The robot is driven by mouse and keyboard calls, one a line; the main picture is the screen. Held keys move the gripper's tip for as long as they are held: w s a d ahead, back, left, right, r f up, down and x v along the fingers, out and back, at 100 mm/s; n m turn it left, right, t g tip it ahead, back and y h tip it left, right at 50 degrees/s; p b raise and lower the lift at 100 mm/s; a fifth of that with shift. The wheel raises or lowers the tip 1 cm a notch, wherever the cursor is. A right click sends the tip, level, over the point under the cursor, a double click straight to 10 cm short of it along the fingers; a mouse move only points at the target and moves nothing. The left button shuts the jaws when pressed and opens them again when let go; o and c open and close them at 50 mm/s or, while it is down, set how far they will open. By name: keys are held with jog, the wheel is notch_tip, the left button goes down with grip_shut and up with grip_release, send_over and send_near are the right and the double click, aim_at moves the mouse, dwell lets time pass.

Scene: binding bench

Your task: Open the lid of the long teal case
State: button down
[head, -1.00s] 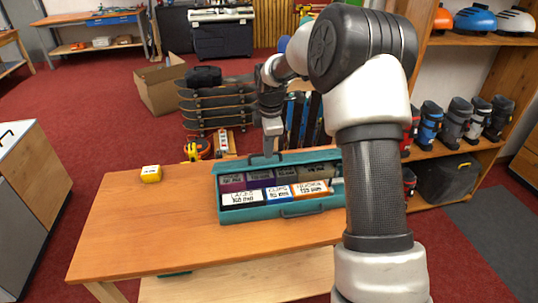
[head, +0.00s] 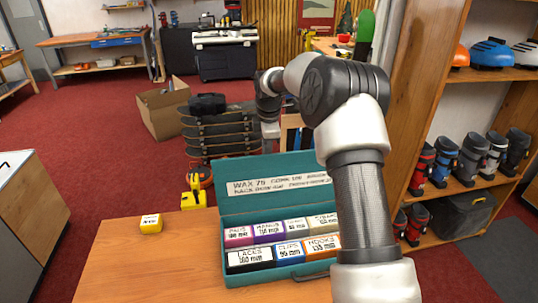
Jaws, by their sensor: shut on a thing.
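The long teal case stands on the wooden bench in the head view, with its lid (head: 240,172) raised behind the body (head: 226,252). The lid's inner face, with a white printed label, faces me. Two rows of small labelled boxes show inside the case. My gripper (head: 270,139) is at the lid's top edge and is shut on the lid; its fingertips are small and the exact grip is hard to make out. My arm covers the right end of the case and lid.
Skateboards (head: 217,135) are stacked behind the bench. A wooden shelf with ski boots (head: 470,158) rises at the right. The bench's left part is mostly clear.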

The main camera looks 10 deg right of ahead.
jog(key=shift+w+a+f, duration=0.2)
jog(key=shift+w+f, duration=0.95)
jog(key=shift+w, duration=0.3)
jog(key=c, duration=1.8)
grip_release()
jog(key=shift+c, duration=0.2)
jog(key=shift+r, duration=0.1)
jog(key=v, duration=1.9)
jog(key=shift+w+r, duration=0.25)
jog(key=shift+w, duration=0.05)
jog(key=shift+d, duration=0.1)
